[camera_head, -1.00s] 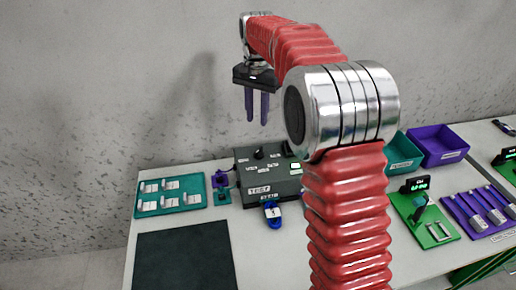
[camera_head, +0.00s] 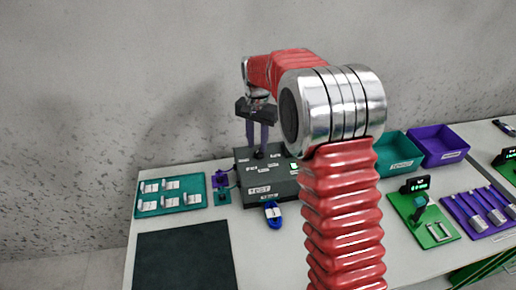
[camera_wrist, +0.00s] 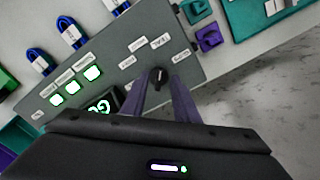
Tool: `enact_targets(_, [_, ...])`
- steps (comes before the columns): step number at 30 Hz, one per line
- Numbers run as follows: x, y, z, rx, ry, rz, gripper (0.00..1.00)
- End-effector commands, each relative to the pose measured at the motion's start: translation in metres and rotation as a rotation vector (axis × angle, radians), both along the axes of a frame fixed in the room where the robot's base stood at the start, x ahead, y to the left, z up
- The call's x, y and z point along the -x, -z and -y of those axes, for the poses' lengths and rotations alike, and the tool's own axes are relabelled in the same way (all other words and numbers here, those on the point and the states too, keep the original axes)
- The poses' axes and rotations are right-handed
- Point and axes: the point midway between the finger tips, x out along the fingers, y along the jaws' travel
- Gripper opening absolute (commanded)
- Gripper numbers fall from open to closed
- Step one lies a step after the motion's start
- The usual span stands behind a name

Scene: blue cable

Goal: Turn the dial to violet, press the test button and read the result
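The dark grey tester box (camera_head: 282,190) stands on the table, with a TEST label on its front. Its black dial (camera_wrist: 158,78) sits among small white labels that are too small to read surely. My gripper (camera_head: 258,147) points down over the dial, fingers apart on either side of it in the wrist view; I cannot tell whether they touch it. Three lit squares (camera_wrist: 72,87) and a display (camera_wrist: 103,105) with green characters, partly hidden by my gripper, are on the box. I cannot tell which is the test button. A blue cable plug (camera_head: 272,211) is at the box's front.
A teal tray (camera_head: 171,203) with white pieces and a purple connector (camera_head: 220,179) lie left of the box. A dark mat (camera_head: 185,260) is in front. Teal (camera_head: 397,154) and purple (camera_head: 438,142) bins, a green stand (camera_head: 424,225) and a purple rack (camera_head: 480,212) are at right.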

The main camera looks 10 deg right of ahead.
Motion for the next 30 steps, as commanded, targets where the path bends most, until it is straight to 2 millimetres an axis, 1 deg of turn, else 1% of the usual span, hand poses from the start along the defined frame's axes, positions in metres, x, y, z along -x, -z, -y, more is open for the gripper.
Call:
enact_targets(1, [0.000,0.008,0.000,0.000,0.000,-0.001,0.27])
enact_targets(6, [0.000,0.024,0.000,0.000,0.000,0.000,0.27])
enact_targets(10, [0.000,0.029,0.000,0.000,0.001,0.000,0.27])
enact_targets(17, [0.000,0.029,0.001,0.000,0.001,0.001,0.27])
enact_targets(20, [0.000,0.029,0.001,0.000,0.001,0.001,0.22])
enact_targets(27, [0.000,0.029,0.001,0.000,0.001,0.001,0.05])
enact_targets(30, [0.000,0.029,0.001,0.000,0.001,0.001,0.00])
